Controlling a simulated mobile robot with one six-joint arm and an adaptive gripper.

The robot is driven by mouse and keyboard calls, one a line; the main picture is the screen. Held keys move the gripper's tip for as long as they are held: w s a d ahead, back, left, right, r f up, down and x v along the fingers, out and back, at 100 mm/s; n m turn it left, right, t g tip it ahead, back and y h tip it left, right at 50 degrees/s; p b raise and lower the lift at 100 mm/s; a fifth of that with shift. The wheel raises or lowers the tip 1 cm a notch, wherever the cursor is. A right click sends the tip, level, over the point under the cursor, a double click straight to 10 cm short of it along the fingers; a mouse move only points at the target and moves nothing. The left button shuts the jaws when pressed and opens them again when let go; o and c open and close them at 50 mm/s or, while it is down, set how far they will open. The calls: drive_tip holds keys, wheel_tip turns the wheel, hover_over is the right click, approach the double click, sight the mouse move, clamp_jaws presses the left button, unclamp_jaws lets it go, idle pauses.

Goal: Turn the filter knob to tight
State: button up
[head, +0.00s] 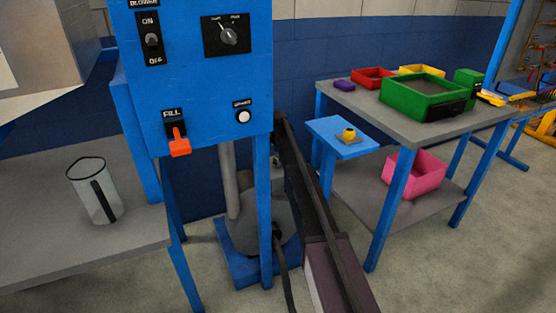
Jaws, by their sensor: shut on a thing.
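The filter knob (228,36) is a round grey knob on a black plate at the upper right of the blue control panel (190,80). A pale mark on it seems to point up and to the left. The small labels above it are too blurred to read, so I cannot tell its exact setting. Nothing touches the knob or covers it. I cannot make out my gripper anywhere in this view, nor anything held in it.
The panel also bears an ON/OFF switch (151,40), an orange fill lever (179,142) and a white button (244,116). A jug (95,190) stands on the grey bench at left. A side table (335,95) with coloured bins stands at right.

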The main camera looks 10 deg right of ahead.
drive_tip(key=shift+s+d+m, duration=0.1)
drive_tip(key=shift+s+m, duration=0.05)
drive_tip(key=shift+m, duration=0.85)
drive_tip(key=o, duration=0.9)
drive_tip(key=shift+o, duration=1)
drive_tip(key=shift+n, duration=0.4)
